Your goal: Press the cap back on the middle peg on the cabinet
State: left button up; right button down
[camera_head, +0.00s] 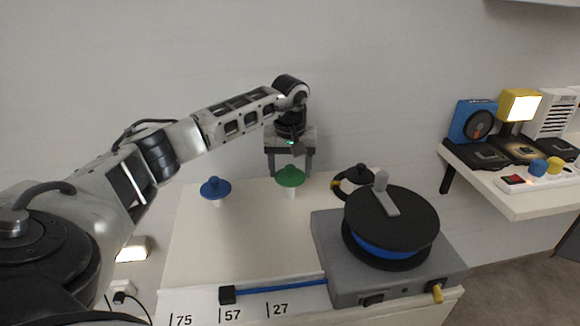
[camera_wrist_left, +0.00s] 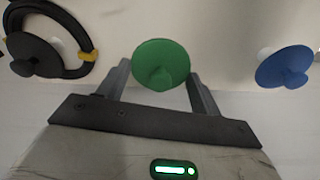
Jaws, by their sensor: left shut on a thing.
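A green cap (camera_head: 290,177) with a domed top is over the middle white peg (camera_head: 291,194) on the white cabinet (camera_head: 245,257). Whether it is pressed fully down I cannot tell. My left gripper (camera_head: 290,170) points down over this peg, its two grey fingers shut on the green cap. The wrist view shows the green cap (camera_wrist_left: 161,65) between the fingers. A blue cap (camera_head: 215,187) tops the peg to the left; it also shows in the wrist view (camera_wrist_left: 284,67). A black cap (camera_head: 360,171) is to the right. My right gripper is out of view.
A black ring (camera_head: 341,190) with yellow bands lies by the black cap. A grey box with a black reel (camera_head: 391,222) stands at the front right, a blue rod (camera_head: 283,286) beside it. A shelf (camera_head: 527,199) with devices is at right.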

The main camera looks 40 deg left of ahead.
pick_arm(q)
jog(key=shift+f+b, duration=0.35)
jog(key=shift+f, duration=0.45)
jog(key=o, duration=1.3)
jog(key=shift+o, duration=0.2)
